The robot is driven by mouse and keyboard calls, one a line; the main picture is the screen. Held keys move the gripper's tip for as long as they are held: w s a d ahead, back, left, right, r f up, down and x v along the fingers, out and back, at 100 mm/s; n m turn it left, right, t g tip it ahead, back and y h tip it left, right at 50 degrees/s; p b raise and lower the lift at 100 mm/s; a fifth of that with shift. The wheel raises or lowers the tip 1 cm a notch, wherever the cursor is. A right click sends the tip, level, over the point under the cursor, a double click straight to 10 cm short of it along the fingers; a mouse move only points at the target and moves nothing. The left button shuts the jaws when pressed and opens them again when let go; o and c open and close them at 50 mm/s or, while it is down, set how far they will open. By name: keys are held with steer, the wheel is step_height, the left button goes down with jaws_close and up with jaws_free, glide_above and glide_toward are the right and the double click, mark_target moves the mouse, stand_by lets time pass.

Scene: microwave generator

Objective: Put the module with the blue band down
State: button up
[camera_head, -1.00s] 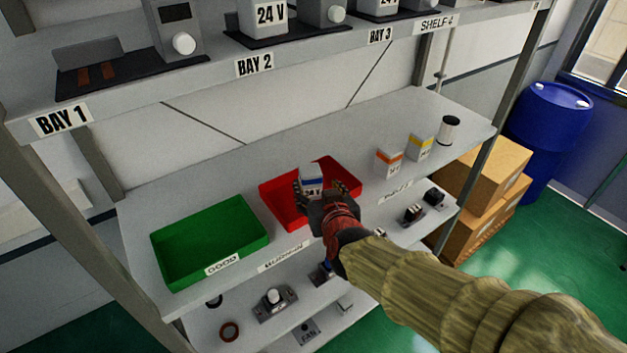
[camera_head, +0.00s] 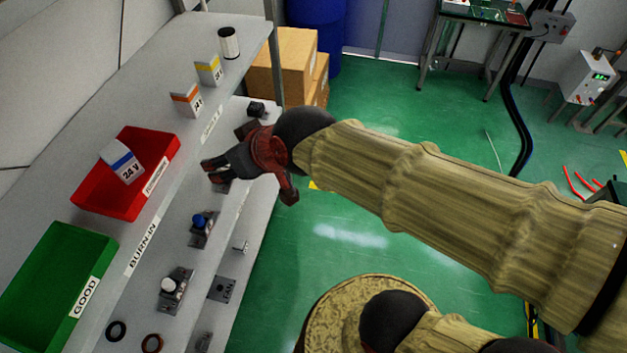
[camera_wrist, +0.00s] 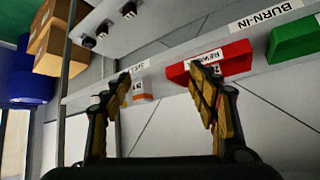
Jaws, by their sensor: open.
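The white module with the blue band (camera_head: 122,161), marked 24 V, rests tilted in the red tray (camera_head: 91,203) in the head view. It leans in the tray's upper left part. My gripper (camera_head: 207,172) is open and empty, to the right of the red tray and clear of the module. In the wrist view my gripper's two fingers (camera_wrist: 165,95) stand wide apart with nothing between them touching. The red tray also shows there (camera_wrist: 237,62), beyond the right finger; most of the module is hidden in that view.
A green tray (camera_head: 98,242) labelled GOOD stands nearer on the shelf. An orange-banded module (camera_head: 187,100), a yellow-banded module (camera_head: 208,70) and a white cylinder (camera_head: 229,43) stand farther along. Lower shelf parts lie under my gripper. Cardboard boxes (camera_head: 283,62) stand past the shelf end.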

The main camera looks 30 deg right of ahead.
steer(key=s+d+f+m+g+h, duration=0.2)
steer(key=s+d+m+h, duration=0.1)
steer(key=s+d, duration=0.9)
steer(key=shift+s+d+g+h, duration=0.3)
steer(key=shift+d+g, duration=0.1)
steer(key=shift+d, duration=0.15)
step_height(320, 180, down, 20)
steer(key=b, duration=2)
steer(key=shift+f, duration=0.15)
